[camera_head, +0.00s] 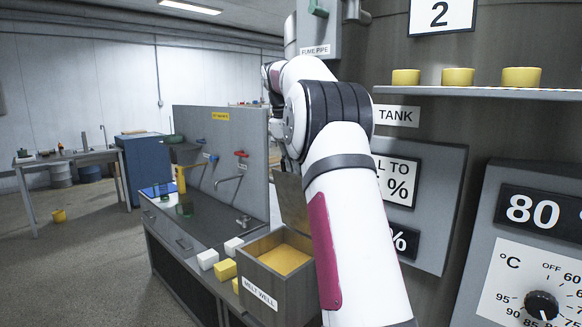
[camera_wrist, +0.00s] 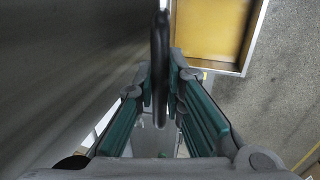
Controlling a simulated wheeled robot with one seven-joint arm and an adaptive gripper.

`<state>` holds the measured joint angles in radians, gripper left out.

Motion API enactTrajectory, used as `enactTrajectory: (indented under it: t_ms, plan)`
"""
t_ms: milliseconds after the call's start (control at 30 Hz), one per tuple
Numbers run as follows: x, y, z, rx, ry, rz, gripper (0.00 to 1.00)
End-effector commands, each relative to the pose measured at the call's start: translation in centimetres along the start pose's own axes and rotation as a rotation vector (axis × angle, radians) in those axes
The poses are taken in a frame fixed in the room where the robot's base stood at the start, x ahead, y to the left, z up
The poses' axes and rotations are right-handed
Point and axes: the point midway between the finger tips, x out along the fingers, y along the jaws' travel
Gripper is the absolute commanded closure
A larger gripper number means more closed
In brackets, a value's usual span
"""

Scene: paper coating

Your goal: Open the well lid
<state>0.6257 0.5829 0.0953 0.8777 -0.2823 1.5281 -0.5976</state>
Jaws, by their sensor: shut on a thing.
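The melt well (camera_head: 264,297) is a grey box on the bench, labelled "MELT WELL". Its top is uncovered, with a yellow-orange fill inside. Its grey lid (camera_head: 292,203) stands raised, roughly upright, at the back of the well, partly behind my arm. In the wrist view, the well's fill (camera_wrist: 208,28) shows beyond the fingertips. My gripper (camera_wrist: 165,88) has its green-padded fingers closed around a thin dark bar (camera_wrist: 160,45), which seems to be the lid's handle. In the head view, my arm hides the gripper and the grasp.
White and yellow blocks (camera_head: 224,269) sit on the bench left of the well. A panel with taps (camera_head: 220,150) stands behind. The tank and a shelf with yellow cups (camera_head: 457,77) are at right. Open floor (camera_head: 85,260) lies at left.

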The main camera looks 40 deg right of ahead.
Motion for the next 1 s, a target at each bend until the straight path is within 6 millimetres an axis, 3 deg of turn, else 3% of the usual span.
enactTrajectory:
  t_ms: [300,333,400,433,767,1000]
  plan:
    - [0.0,0.1,0.1,0.001,-0.001,0.002,1.00]
    - [0.0,0.1,0.1,0.001,-0.001,0.002,0.88]
    - [0.0,0.1,0.1,0.001,-0.001,0.002,0.72]
    - [0.0,0.1,0.1,0.001,-0.001,0.002,0.69]
    - [-0.1,0.1,0.0,0.000,0.000,0.001,0.69]
    - [-2.9,0.1,-0.1,0.001,0.002,0.002,0.69]
